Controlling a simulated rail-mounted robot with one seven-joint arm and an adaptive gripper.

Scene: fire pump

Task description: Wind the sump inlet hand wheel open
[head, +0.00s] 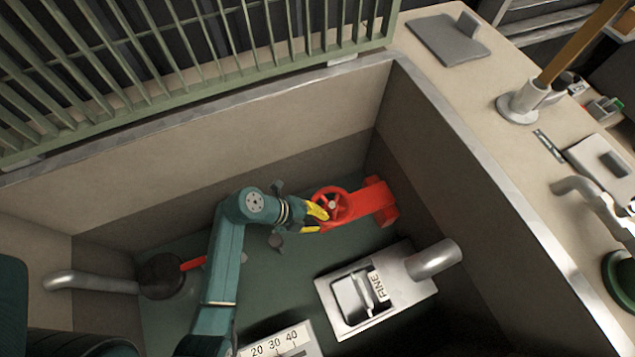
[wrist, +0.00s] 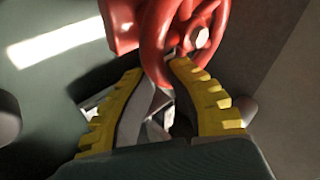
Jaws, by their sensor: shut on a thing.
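The red hand wheel (head: 331,205) sits low in the pit, on a red valve body (head: 373,199) near the back right corner. My gripper (head: 314,219) reaches it from the left with its yellow fingers at the wheel's rim. In the wrist view the red wheel (wrist: 158,45) stands at the top centre, with a pale hub nut (wrist: 202,37) at its right. My gripper's ribbed yellow fingers (wrist: 165,75) are shut on the near part of the rim, one on each side. The exact contact is partly hidden.
A grey box marked FINE (head: 330,295) with a pipe stands in front of the valve. A dark round fitting with a red lever (head: 192,264) is at the left. A white scale (head: 275,342) shows at the bottom. Pit walls (head: 480,190) close in on the right; a green grating (head: 200,60) lies behind.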

